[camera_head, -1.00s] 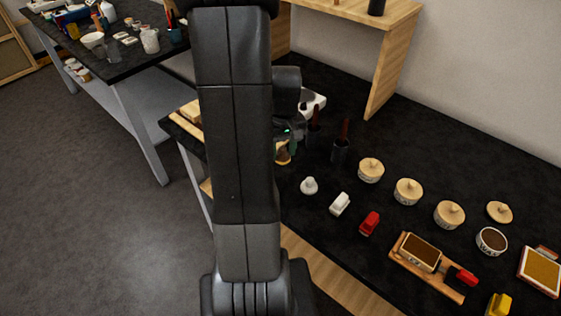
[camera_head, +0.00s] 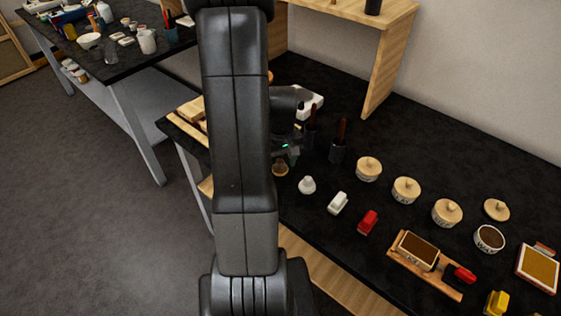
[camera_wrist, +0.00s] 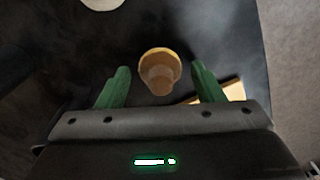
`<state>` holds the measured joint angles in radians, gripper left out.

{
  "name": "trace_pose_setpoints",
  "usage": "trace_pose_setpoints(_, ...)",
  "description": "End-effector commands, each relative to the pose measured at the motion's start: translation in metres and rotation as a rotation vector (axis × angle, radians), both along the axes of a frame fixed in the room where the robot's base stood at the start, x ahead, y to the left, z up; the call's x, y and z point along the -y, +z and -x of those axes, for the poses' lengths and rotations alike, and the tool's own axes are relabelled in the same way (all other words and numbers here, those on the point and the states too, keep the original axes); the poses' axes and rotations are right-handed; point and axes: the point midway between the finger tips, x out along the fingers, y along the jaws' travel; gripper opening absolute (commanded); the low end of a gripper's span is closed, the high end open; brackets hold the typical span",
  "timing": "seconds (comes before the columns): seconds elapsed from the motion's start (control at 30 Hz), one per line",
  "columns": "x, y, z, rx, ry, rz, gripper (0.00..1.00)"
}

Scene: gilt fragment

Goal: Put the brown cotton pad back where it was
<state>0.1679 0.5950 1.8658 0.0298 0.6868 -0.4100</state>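The brown cotton pad (camera_head: 280,168), a small round tan-brown piece with a knob, sits on the black worktop just left of a white knobbed pad (camera_head: 307,185). In the wrist view the brown cotton pad (camera_wrist: 160,72) lies between the two green fingers, its knob towards the camera. My gripper (camera_wrist: 160,85) is open, with a gap on each side of the pad. In the head view my gripper (camera_head: 288,152) is just behind the pad and partly hidden by my arm.
A white block (camera_head: 338,203) and a red block (camera_head: 368,222) stand to the right. Lidded jars (camera_head: 406,189) and a wooden tray (camera_head: 436,282) lie beyond them. A dark cup (camera_head: 338,151) with a brown-handled tool is close by. Wooden pieces (camera_head: 190,110) lie left of my arm.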

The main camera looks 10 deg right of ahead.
Motion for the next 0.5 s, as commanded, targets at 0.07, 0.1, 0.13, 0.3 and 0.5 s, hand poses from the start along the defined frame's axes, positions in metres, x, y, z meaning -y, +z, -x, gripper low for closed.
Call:
trace_pose_setpoints(0.07, 0.0, 0.0, 0.0, 0.0, 0.0, 0.0, 0.63)
trace_pose_setpoints(0.1, 0.0, 0.0, 0.0, 0.0, 0.0, 0.0, 0.63)
trace_pose_setpoints(0.13, 0.0, 0.0, 0.0, 0.0, 0.0, 0.0, 0.63)
trace_pose_setpoints(0.3, 0.0, 0.002, 0.0, 0.0, 0.0, 0.0, 0.63)
trace_pose_setpoints(0.5, 0.0, 0.018, -0.001, 0.004, 0.0, 0.001, 0.63)
